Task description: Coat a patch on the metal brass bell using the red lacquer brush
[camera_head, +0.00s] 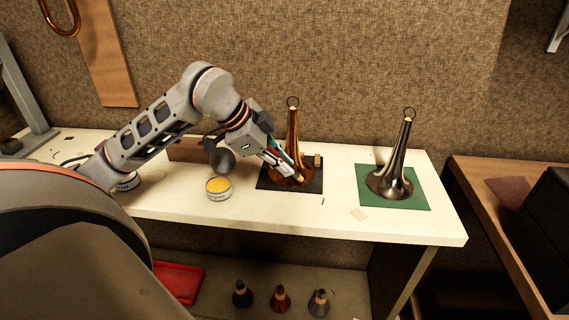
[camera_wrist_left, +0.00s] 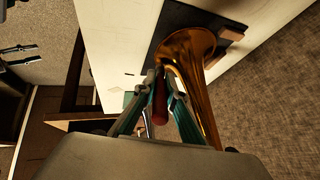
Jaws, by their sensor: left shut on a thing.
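The brass bell (camera_head: 292,140) stands upright, flare down, on a dark mat (camera_head: 316,184) on the white bench. It also fills the upper middle of the left wrist view (camera_wrist_left: 201,88). My left gripper (camera_head: 287,168) is at the front left of the bell, low near its flare. It is shut on the red lacquer brush, whose red handle shows between the fingers in the left wrist view (camera_wrist_left: 159,108). A pale tip shows beyond the fingers in the head view. I cannot tell if the brush touches the brass. My right gripper is not in view.
A dark silvery bell (camera_head: 391,180) stands on a green mat (camera_head: 418,201) to the right. An open tin with yellow contents (camera_head: 218,189) is left of the brass bell. Several small dark-and-coloured cones and a red tray (camera_head: 180,280) are on the shelf below. The bench's front right is mostly clear.

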